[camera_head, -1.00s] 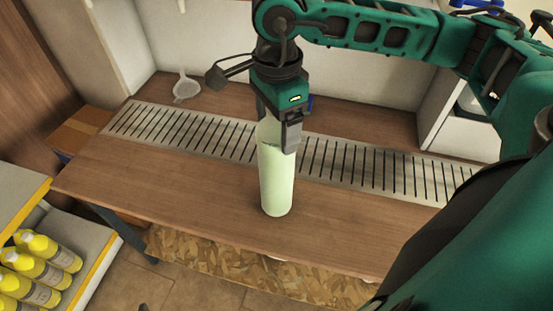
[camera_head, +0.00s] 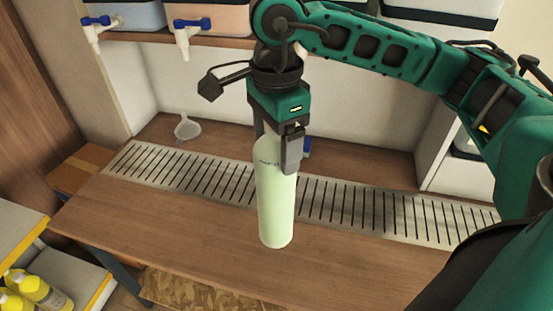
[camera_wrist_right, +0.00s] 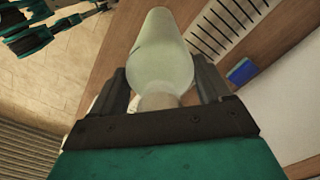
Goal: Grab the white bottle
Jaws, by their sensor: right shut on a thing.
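The white bottle (camera_head: 275,205), pale with a greenish tint, is upright in the head view. My right gripper (camera_head: 278,147) comes down from above and is shut on its upper part. The bottle's top is hidden between the fingers. In the right wrist view the bottle (camera_wrist_right: 160,55) extends away between the two fingers of the right gripper (camera_wrist_right: 164,85). The bottle's base appears to be above the wooden table (camera_head: 180,215); the size of the gap is hard to tell.
A slotted metal drain strip (camera_head: 345,201) runs along the table behind the bottle. A white funnel (camera_head: 187,128) lies at the back left. Drums with blue-handled taps (camera_head: 187,38) stand on a shelf above. Yellow bottles (camera_head: 38,290) stand on a shelf at lower left. The table's front is clear.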

